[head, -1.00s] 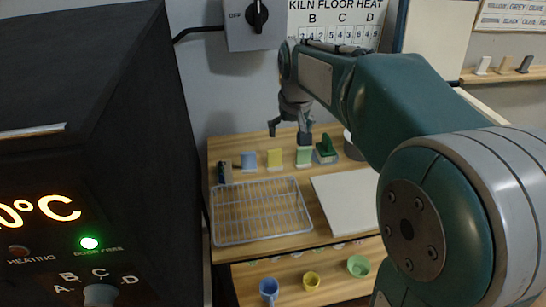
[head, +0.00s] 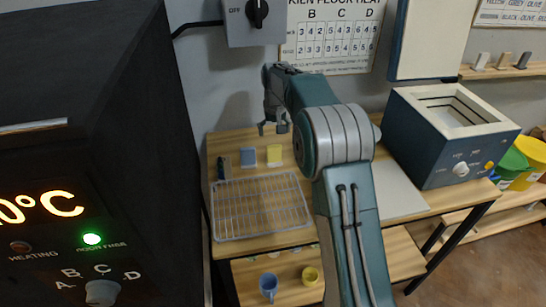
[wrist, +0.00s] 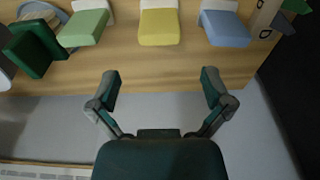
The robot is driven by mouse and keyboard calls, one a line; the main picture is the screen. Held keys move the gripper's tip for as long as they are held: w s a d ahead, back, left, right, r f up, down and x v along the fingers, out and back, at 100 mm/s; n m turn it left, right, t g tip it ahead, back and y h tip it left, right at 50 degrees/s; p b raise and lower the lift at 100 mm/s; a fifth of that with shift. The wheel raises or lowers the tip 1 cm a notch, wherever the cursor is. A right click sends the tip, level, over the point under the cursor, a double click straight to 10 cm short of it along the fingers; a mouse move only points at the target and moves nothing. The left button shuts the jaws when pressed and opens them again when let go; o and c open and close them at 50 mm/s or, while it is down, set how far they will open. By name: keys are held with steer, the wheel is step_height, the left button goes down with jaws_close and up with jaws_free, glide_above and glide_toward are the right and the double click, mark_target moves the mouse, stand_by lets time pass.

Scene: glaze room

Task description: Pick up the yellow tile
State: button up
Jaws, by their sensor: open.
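The yellow tile (head: 274,153) stands at the back of the wooden table, to the right of a blue tile (head: 248,156). In the wrist view the yellow tile (wrist: 159,27) is between a green tile (wrist: 84,28) and the blue tile (wrist: 226,28). My gripper (head: 272,127) is open and empty, above the back of the table near the yellow tile. In the wrist view my gripper (wrist: 160,80) has its fingers spread apart, with the yellow tile beyond them and roughly centred between them. It does not touch the tile.
A wire rack (head: 262,207) lies in front of the tiles. A white board (head: 398,190) and a blue kiln box (head: 450,135) are to the right. A dark green object (wrist: 34,46) stands beside the green tile. The big dark kiln (head: 90,120) fills the left.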

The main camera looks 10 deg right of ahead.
glide_above(274, 161)
steer(key=f, duration=0.3)
steer(key=w+f, duration=0.1)
steer(key=f, duration=0.1)
steer(key=shift+d, duration=0.3)
steer(key=shift+w+a+f, duration=0.1)
steer(key=shift+a+f, duration=0.05)
steer(key=shift+f, duration=1.2)
steer(key=shift+a+f, duration=0.1)
steer(key=shift+f, duration=1.2)
steer(key=c, duration=0.9)
steer(key=shift+c, duration=0.8)
